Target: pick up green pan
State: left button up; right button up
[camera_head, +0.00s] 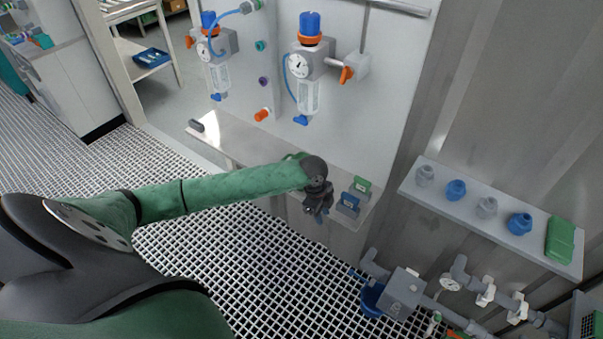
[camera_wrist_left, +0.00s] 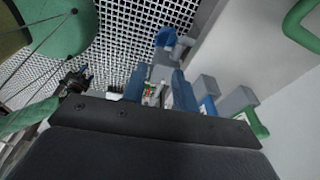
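Two green things could be the green pan, and I cannot tell which is meant. One is a small green piece (camera_head: 361,185) with a grey block on the right end of the bench ledge; a green edge also shows in the left wrist view (camera_wrist_left: 253,122). The other is a flat green piece (camera_head: 560,241) at the right end of the wall shelf. My left gripper (camera_head: 319,212) hangs pointing down, just left of the blue piece (camera_head: 348,204) beside the smaller green one. In the left wrist view its fingers (camera_wrist_left: 159,82) stand apart with nothing held between them.
The wall shelf (camera_head: 447,197) also holds several grey and blue fittings. Grey pipes with a grey box (camera_head: 403,292) and a blue round part (camera_head: 371,300) lie below. Clear vessels with gauges hang above the ledge (camera_head: 238,139). The grated floor (camera_head: 250,270) is open.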

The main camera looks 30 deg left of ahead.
pick_arm(q)
jog(key=shift+m+g+y, duration=0.4)
jog(key=shift+m, duration=0.1)
jog(key=w+a+r, duration=0.1)
jog(key=w+a, duration=0.1)
jog(key=a, duration=0.3)
jog(key=w+a+r, duration=0.2)
jog(key=w+a, duration=0.1)
jog(key=a, duration=0.3)
jog(key=w+a+r+p, duration=0.1)
jog(key=w+a, duration=0.1)
jog(key=a, duration=0.4)
jog(key=shift+w+a+r, duration=0.15)
jog(key=shift+a+r, duration=0.05)
jog(key=shift+r, duration=0.05)
jog(key=shift+f, duration=0.35)
jog(key=shift+w+f+p, duration=0.1)
jog(key=shift+f+p, duration=0.2)
jog(key=shift+f, duration=0.1)
notch_tip(320, 180, down, 4)
jog(key=shift+w+d+r+p, duration=0.15)
jog(key=shift+r+p, duration=0.05)
jog(key=shift+p, duration=0.95)
jog(key=shift+f, duration=0.5)
pick_arm(e)
jog(key=s+d+f, duration=0.4)
jog(key=f, duration=0.3)
jog(key=shift+s, duration=0.4)
